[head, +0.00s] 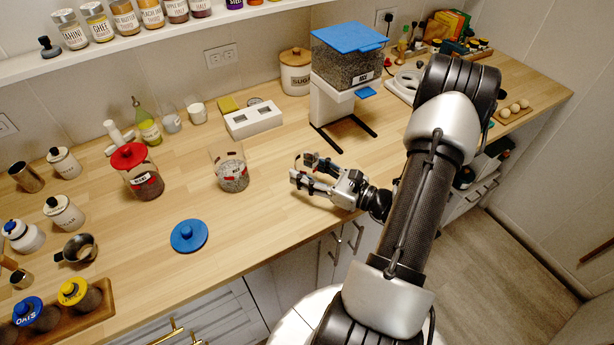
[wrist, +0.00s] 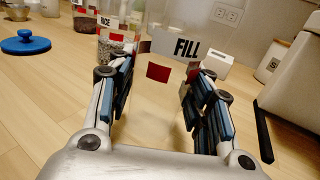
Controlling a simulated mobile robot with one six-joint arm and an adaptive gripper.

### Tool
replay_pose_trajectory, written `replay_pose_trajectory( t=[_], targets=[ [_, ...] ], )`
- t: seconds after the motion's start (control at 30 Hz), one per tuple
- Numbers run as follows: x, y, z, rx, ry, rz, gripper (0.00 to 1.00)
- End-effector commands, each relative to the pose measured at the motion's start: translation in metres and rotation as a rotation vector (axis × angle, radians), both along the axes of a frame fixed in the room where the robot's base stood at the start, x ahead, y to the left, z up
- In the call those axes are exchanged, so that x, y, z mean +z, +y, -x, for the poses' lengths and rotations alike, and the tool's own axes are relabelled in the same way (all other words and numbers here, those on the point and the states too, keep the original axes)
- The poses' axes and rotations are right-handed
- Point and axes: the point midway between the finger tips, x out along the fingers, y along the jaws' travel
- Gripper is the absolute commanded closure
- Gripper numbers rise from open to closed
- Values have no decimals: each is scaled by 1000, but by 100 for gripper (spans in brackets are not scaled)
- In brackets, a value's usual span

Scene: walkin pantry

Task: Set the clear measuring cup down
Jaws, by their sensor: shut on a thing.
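The clear measuring cup (wrist: 160,98) is between the fingers of my gripper in the wrist view. It bears a pale band reading "FILL" and a red mark, and it looks upright and empty. My gripper (head: 306,175) is shut on it over the front part of the wooden counter, left of the blue-lidded dispenser. In the head view the cup is so transparent that it hardly shows between the fingers. I cannot tell whether its base touches the counter.
A red-lidded jar (head: 137,171) and a blue lid (head: 188,236) are farther left. The blue-lidded dispenser (head: 345,75) stands behind, right. Bare counter lies around my gripper; the front edge is close.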

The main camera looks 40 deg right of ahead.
Motion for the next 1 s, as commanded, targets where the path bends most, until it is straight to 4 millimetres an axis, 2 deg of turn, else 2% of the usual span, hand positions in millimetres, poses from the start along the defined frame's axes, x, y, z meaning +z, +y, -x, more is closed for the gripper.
replay_pose_trajectory(
  t=[0.03, 0.1, 0.47, 0.5, 0.77, 1.0],
  targets=[
    [-11, 0, 0, 0, 1, -3, 87],
    [-15, 0, 0, 0, -1, -1, 87],
    [-18, 0, 0, 0, 0, 0, 87],
    [-17, 0, 0, 0, 0, 0, 52],
    [-16, 0, 0, 0, 0, 0, 34],
    [-16, 0, 0, 0, 0, 0, 33]
  ],
)
